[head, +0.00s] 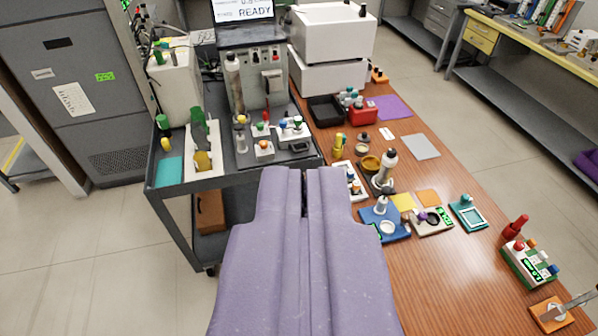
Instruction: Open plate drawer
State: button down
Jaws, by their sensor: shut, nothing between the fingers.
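My gripper (304,176) is purple and shut, with nothing held. It points away from me, over the gap between the dark cart and the wooden bench. A grey instrument (236,72) with a screen (243,10) reading READY stands on the cart, ahead and a little left of the fingertips. I cannot make out which part is the plate drawer, or whether one stands open. My gripper hides part of the cart's right end and the bench's near left edge.
The dark cart (170,193) also carries small devices. The wooden bench (470,280) holds white boxes (335,30), a black tray (325,110), a blue device (385,223) and a red-and-white device (528,263). Floor (110,240) is clear at left.

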aim_at(305, 144)
jog(key=k, duration=0.15)
jog(key=i+j, duration=0.1)
jog(key=i, duration=1)
jog(key=i+j+z, duration=0.1)
jog(key=i, duration=0.95)
